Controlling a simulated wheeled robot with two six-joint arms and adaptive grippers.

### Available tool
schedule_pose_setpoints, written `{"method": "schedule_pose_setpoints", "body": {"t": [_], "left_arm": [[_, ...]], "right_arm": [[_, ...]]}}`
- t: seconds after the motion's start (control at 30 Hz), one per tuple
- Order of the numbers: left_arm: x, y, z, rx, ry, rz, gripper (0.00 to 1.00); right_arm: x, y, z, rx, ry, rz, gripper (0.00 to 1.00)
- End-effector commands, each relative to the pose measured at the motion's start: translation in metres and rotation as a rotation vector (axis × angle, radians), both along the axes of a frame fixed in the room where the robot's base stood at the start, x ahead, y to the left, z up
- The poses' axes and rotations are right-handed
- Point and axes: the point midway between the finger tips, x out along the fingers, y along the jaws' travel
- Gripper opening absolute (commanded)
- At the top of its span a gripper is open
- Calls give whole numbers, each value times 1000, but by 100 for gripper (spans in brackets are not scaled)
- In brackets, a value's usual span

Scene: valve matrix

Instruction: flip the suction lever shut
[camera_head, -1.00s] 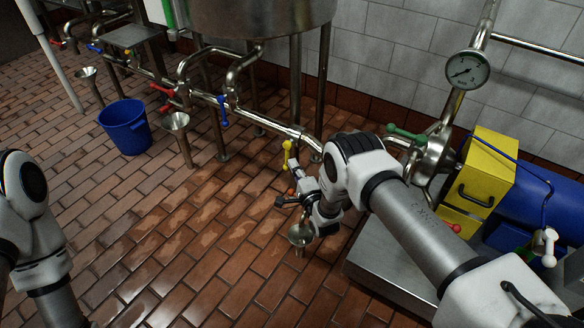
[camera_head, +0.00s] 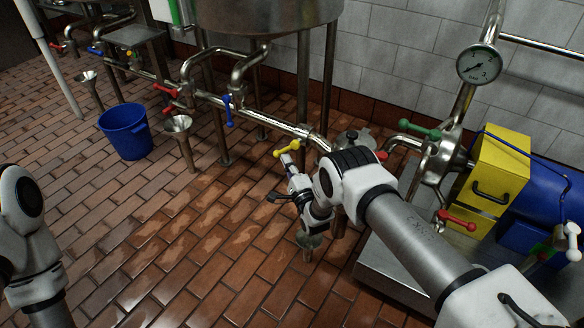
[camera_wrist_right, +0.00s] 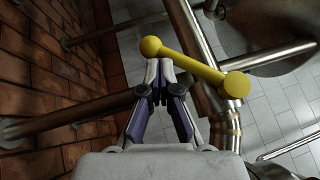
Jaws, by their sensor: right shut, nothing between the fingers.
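A yellow lever (camera_head: 287,148) sits on the steel pipe near the middle of the head view; I take it as the suction lever, though no label shows. In the wrist view the yellow lever (camera_wrist_right: 195,68) slants across the pipe, its free ball end at upper left and its pivot end at right. My right gripper (camera_head: 285,160) is shut and empty, just below the lever. In the wrist view its fingertips (camera_wrist_right: 159,66) are close under the ball end; I cannot tell whether they touch it. My left gripper is out of frame; only part of my left arm shows.
A green lever (camera_head: 419,130) and a red lever (camera_head: 457,219) are by the pump at right, near a yellow box (camera_head: 499,165) and a pressure gauge (camera_head: 478,64). A blue lever (camera_head: 228,111), funnel (camera_head: 178,124) and blue bucket (camera_head: 126,131) stand left. The foreground floor is clear.

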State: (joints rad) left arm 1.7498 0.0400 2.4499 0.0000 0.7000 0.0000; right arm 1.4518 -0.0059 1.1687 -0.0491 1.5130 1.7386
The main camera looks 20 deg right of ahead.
Motion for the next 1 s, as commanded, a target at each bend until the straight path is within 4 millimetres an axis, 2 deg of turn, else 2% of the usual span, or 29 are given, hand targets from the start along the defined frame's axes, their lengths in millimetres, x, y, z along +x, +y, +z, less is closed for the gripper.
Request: {"method": "schedule_pose_setpoints", "body": {"t": [0.37,0.53,0.7,1.0], "left_arm": [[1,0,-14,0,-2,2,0],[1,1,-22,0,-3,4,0],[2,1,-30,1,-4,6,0],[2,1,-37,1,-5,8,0]], "right_arm": [[18,14,13,-1,-2,0,0],[24,19,19,86,-114,0,0],[28,21,26,82,-108,-1,0],[32,24,34,152,-198,-1,0]]}}
